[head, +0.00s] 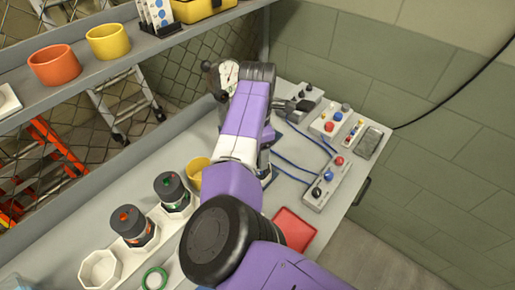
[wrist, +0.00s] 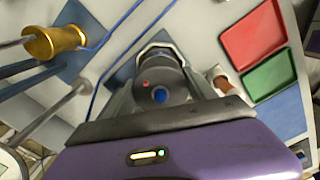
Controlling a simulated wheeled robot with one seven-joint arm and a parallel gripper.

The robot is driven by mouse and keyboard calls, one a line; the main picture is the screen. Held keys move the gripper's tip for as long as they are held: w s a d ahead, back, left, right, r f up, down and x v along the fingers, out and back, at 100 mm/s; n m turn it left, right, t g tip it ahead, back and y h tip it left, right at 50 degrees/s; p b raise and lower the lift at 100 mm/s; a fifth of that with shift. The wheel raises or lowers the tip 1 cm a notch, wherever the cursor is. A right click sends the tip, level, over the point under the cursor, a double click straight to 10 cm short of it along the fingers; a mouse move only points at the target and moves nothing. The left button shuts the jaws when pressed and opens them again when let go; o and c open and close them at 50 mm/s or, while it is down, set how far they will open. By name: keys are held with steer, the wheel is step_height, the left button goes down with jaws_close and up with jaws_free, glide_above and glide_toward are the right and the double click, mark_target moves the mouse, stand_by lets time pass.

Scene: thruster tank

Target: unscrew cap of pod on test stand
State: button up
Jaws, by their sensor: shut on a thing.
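In the wrist view, a dark grey pod (wrist: 161,70) with a round cap (wrist: 160,95) stands in a pale angular holder, seemingly the test stand (wrist: 155,46), on a blue mat. The cap has a blue dot and a small red mark. My gripper (wrist: 163,88) is shut on the cap, with one finger on each side. The pod's lower part is mostly hidden. In the head view, my purple arm covers the gripper and this pod.
Two other pods, orange-marked (head: 135,226) and green-marked (head: 172,191), stand left of my arm near an empty white holder (head: 100,269). A red tray (head: 295,231), control boxes (head: 327,184) and blue cables lie right. A shelf (head: 140,48) overhangs the left.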

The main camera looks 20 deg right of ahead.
steer(key=shift+r+n+p, duration=0.1)
steer(key=shift+n+p, duration=1)
steer(key=shift+p, duration=0.35)
steer(key=shift+s+d+n, duration=0.1)
steer(key=shift+d+n, duration=0.05)
steer(key=shift+n, duration=0.35)
steer(key=n, duration=0.2)
steer(key=shift+n, duration=0.4)
steer(key=n, duration=0.5)
steer(key=shift+f+n, duration=0.2)
steer(key=shift+n, duration=0.2)
steer(key=shift+d+r+n, duration=0.1)
steer(key=shift+r+n, duration=0.1)
steer(key=shift+n, duration=1.6)
steer(key=shift+f, duration=0.1)
